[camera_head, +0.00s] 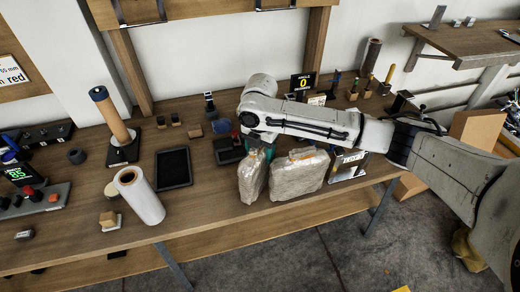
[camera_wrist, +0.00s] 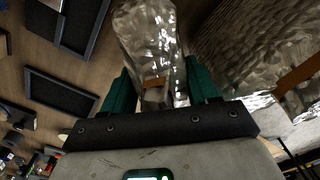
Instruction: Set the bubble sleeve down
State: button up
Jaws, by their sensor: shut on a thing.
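A narrow clear bubble sleeve (camera_head: 252,176) with a brown strip stands upright near the front of the wooden table. In the wrist view the sleeve (camera_wrist: 148,40) is between the two green fingers of my gripper (camera_wrist: 158,82), which is shut on it. In the head view my gripper is mostly hidden behind the wrapped items, with a little green showing. I cannot tell whether the sleeve's base touches the table.
A larger bubble-wrapped pack (camera_head: 299,174) stands close on the right; it also shows in the wrist view (camera_wrist: 255,45). A black tray (camera_head: 174,168) and a white roll (camera_head: 139,195) lie left. Bare tabletop (camera_head: 208,185) lies between tray and sleeve. The table's front edge is close.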

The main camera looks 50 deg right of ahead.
jog(key=shift+f, duration=0.1)
jog(key=o, duration=1)
